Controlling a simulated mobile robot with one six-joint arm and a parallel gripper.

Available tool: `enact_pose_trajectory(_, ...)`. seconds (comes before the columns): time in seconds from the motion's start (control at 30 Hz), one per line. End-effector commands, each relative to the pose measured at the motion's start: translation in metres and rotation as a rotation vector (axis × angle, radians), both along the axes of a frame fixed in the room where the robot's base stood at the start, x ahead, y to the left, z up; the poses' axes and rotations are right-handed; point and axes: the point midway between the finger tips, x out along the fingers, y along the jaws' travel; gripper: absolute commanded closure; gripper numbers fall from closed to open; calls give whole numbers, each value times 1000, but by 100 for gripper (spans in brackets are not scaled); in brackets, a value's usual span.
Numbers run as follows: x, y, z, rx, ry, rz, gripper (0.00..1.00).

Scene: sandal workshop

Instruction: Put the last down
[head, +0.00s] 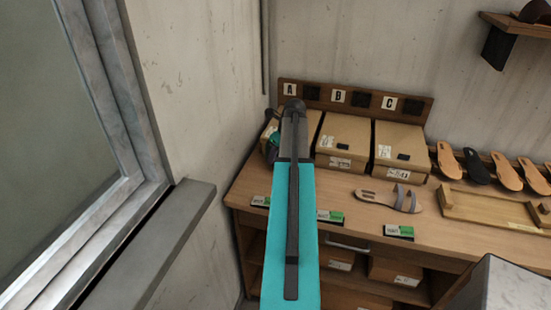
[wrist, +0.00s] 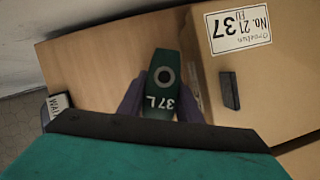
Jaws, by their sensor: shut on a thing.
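The last is dark green, marked "37 L" with a pale ring on its top; it shows in the wrist view (wrist: 164,92). My gripper (wrist: 160,103) is shut on it, with a purplish finger on either side. In the head view, my gripper and a bit of the green last (head: 273,138) show at the left end of the workbench (head: 340,215), partly hidden behind my arm. The last is beside the left carton (head: 312,122) under letter A. Whether its underside touches the bench top is hidden.
A carton labelled 37 (wrist: 262,85) stands close right of the last in the wrist view. More cartons stand under B (head: 345,137) and C (head: 402,148). A sandal (head: 393,198) lies on the bench. The wall (head: 195,90) is close on the left.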

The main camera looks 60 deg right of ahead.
Motion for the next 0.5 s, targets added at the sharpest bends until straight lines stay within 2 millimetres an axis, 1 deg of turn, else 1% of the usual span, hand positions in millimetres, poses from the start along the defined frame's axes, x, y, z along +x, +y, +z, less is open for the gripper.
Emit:
enact_pose_trajectory(0.23, 0, 0, -15, 0, 0, 1, 91)
enact_pose_trajectory(0.5, 1, 0, -17, -1, -1, 1, 91)
